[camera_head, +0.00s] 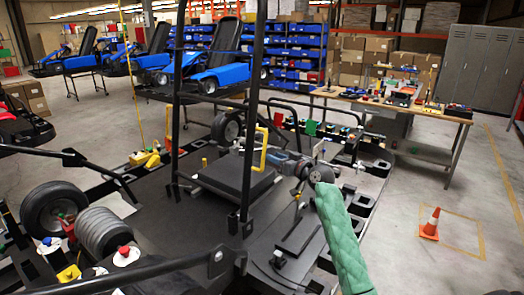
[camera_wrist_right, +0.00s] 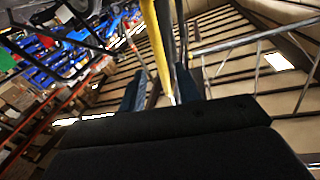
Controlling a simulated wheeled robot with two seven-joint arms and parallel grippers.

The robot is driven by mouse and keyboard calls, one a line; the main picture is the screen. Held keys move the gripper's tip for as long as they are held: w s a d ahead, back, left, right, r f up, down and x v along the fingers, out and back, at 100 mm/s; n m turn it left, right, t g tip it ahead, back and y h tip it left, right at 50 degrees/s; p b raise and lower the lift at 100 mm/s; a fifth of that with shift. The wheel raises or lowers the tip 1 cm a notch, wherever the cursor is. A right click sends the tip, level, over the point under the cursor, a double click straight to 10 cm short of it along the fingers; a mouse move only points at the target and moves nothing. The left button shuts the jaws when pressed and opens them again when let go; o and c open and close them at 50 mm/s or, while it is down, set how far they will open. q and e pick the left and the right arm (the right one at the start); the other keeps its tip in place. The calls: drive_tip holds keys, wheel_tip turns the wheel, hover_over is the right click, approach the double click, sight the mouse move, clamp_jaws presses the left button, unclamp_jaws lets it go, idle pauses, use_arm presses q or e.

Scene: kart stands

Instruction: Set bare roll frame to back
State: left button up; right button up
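A tall black tubular frame (camera_head: 176,95) stands upright on the dark deck of the stand in the head view. A small yellow tubular frame (camera_head: 264,147) stands beside its right upright, partly hidden by it. I cannot tell for sure which one is the bare roll frame. My right gripper (camera_head: 270,157) comes in from the right, close to the yellow frame. In the right wrist view, its blue fingers (camera_wrist_right: 160,92) are apart, with a yellow bar (camera_wrist_right: 157,45) showing between them and a visible gap beside it. My left gripper is in neither view.
A workbench (camera_head: 400,105) with parts stands behind at the right. An orange cone (camera_head: 431,224) stands on clear floor at the right. Blue karts (camera_head: 210,70) are behind.

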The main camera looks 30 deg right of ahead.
sight(264, 152)
drive_tip(key=shift+w+a+r+p, duration=0.2)
drive_tip(key=shift+w+p, duration=0.15)
drive_tip(key=shift+w, duration=0.2)
drive_tip(key=shift+w+a+r+p, duration=0.15)
drive_tip(key=shift+w+p, duration=0.2)
drive_tip(key=shift+w, duration=0.2)
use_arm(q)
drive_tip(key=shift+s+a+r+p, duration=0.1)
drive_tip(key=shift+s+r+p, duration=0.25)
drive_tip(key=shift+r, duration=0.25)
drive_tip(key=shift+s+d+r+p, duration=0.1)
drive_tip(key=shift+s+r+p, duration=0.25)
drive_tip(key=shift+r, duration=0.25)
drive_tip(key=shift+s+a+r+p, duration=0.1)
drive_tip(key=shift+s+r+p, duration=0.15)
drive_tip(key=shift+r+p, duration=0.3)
use_arm(e)
drive_tip(key=shift+w+a+f, duration=0.15)
drive_tip(key=shift+w+f, duration=0.05)
drive_tip(key=shift+w, duration=0.9)
drive_tip(key=shift+w+a+f, duration=0.15)
drive_tip(key=shift+w, duration=0.95)
clamp_jaws()
